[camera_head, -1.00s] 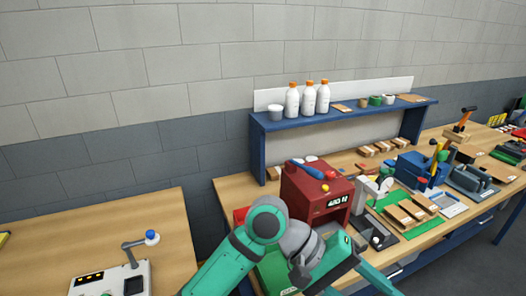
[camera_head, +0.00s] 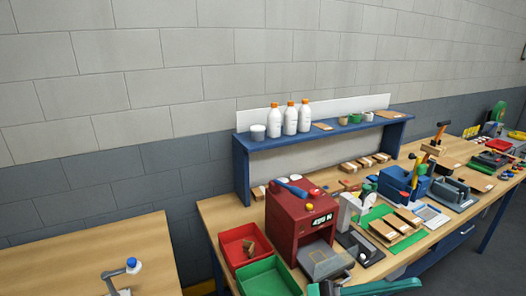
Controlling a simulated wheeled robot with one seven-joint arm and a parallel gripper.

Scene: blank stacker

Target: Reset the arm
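Part of my green arm (camera_head: 375,287) shows low at the bottom edge of the head view, in front of the workbench. My gripper is not in view, so its fingers and anything in them are hidden. The arm part is close to the front edge of the bench, below the grey plate of the red machine.
The workbench (camera_head: 216,211) holds a red machine (camera_head: 298,225), a red bin (camera_head: 228,247) with brown pieces, an empty-looking green bin (camera_head: 262,282), wooden blocks on a green mat and a blue shelf (camera_head: 243,183) with white bottles. A second table (camera_head: 90,255) stands left.

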